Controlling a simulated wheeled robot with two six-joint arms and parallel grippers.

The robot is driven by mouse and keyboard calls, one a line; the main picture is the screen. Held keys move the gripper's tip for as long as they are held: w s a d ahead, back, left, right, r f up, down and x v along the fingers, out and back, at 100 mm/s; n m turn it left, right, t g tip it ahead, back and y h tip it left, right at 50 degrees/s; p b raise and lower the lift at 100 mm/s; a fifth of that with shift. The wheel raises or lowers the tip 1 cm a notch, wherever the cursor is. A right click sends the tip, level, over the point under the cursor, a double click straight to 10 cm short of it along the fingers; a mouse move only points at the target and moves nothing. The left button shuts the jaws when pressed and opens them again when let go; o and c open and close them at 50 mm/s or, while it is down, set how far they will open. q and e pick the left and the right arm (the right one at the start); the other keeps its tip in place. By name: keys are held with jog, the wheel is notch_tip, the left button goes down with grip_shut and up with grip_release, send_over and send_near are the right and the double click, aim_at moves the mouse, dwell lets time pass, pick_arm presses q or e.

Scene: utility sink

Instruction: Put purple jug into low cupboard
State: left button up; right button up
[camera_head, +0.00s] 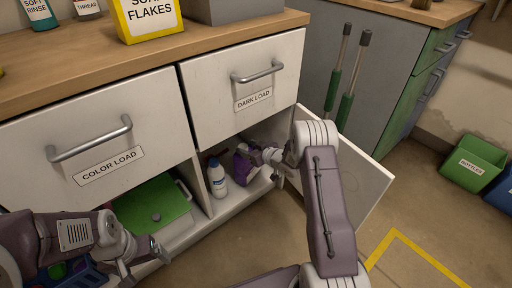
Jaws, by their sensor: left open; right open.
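The purple jug (242,168) is inside the low cupboard (233,200) under the drawer labelled DARK LOAD, standing on or just above its floor; the exact contact is hard to see. My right gripper (256,156) reaches into the cupboard from the right, with its open jaws at the jug's right side. The gripper partly hides the jug, and I cannot tell whether they touch. My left gripper (127,270) is open at the lower left, away from the jug, in front of the left compartment.
A white bottle with a blue cap (216,178) stands left of the jug. The cupboard door (352,180) is swung open at the right, behind my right arm. A green-lidded box (155,205) fills the left compartment. A blue crate (85,282) is partly hidden by my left arm.

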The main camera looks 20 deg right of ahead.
jog(key=b+v, duration=0.4)
jog(key=v, duration=0.4)
pick_arm(q)
notch_tip(320, 180, down, 3)
jog(key=shift+f, duration=0.15)
pick_arm(e)
jog(key=s+a+m+g+h, duration=0.1)
jog(key=s+a+g, duration=0.1)
jog(key=s, duration=0.7)
jog(key=s+a+f+m+g+h, duration=0.1)
jog(key=s+g, duration=0.4)
jog(key=s, duration=0.5)
jog(key=s+a+f+m+g+h, duration=0.1)
jog(key=s+a+m+g+h, duration=0.1)
jog(key=s, duration=0.7)
jog(key=shift+s+a+f+g+h, duration=0.2)
jog(key=shift+s+a+g+h, duration=0.15)
jog(key=shift+a+g, duration=0.65)
jog(key=shift+d, duration=0.25)
